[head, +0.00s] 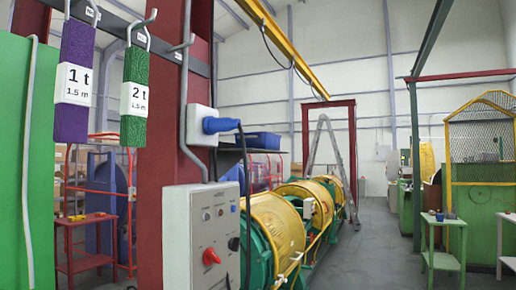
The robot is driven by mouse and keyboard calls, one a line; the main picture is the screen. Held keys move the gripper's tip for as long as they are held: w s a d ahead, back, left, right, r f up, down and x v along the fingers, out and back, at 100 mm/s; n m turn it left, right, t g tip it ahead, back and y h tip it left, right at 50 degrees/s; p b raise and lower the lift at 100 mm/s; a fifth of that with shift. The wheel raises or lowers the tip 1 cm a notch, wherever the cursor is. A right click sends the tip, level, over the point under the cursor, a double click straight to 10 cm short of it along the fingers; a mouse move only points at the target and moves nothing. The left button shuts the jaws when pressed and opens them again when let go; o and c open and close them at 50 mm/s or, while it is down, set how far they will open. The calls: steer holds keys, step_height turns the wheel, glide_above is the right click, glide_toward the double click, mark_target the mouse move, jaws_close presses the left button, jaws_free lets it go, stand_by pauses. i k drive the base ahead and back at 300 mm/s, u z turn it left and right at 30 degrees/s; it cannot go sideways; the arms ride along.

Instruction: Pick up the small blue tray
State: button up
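A small blue tray-like container (263,140) sits on a dark shelf behind the red column, in the middle left of the head view. Its left part is hidden by the column, the plug and the cable. A small blue item (439,216) lies on a green stand at the right; it is too small to tell what it is. My gripper is not in view.
A red column (165,140) with a grey control box (202,238) and blue plug (222,125) stands close in front. A purple tag (75,80) and green tag (135,95) hang from hooks. The yellow-green strander (278,225) runs back. Grey floor (375,245) is clear right of it.

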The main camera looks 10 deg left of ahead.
mark_target(263, 140)
steer(key=u, duration=0.45)
steer(key=i, duration=0.65)
steer(key=u, duration=0.25)
steer(key=k, duration=0.8)
steer(key=u, duration=0.2)
steer(key=i, duration=0.75)
